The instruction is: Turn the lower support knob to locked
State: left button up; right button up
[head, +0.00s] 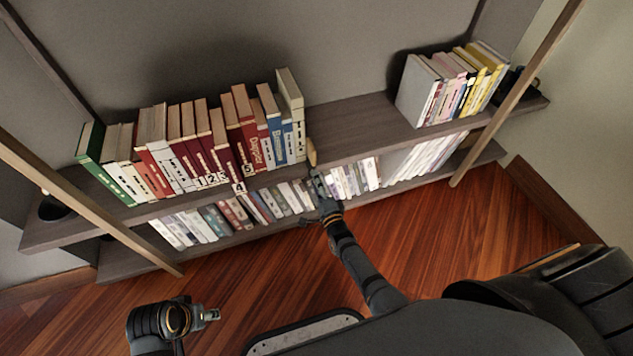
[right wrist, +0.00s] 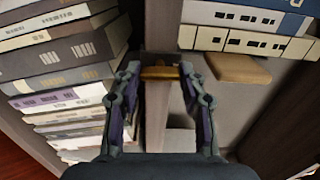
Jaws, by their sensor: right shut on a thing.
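A small brass-coloured knob (right wrist: 160,73) sits at the front edge of the shelf board in the right wrist view. My right gripper (right wrist: 160,78) has its two fingers on either side of the knob and is shut on it. In the head view the right gripper (head: 316,178) reaches up to the shelf front near the middle, where it hides the knob. Whether the knob points to locked cannot be read. My left gripper (head: 211,314) is low at the left of the head view, away from the shelves; its jaw opening is unclear.
The upper shelf (head: 352,130) holds a long row of books (head: 190,150) at left and a shorter group (head: 455,85) at right, with a bare stretch between.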

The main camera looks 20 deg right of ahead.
jog(key=shift+m, duration=0.3)
dwell(0.4)
jog(key=o, duration=1.1)
jog(key=shift+o, duration=0.2)
jog(key=shift+s, duration=0.1)
jog(key=s, duration=1.1)
jog(key=shift+s+d, duration=0.2)
jog(key=shift+s, duration=0.2)
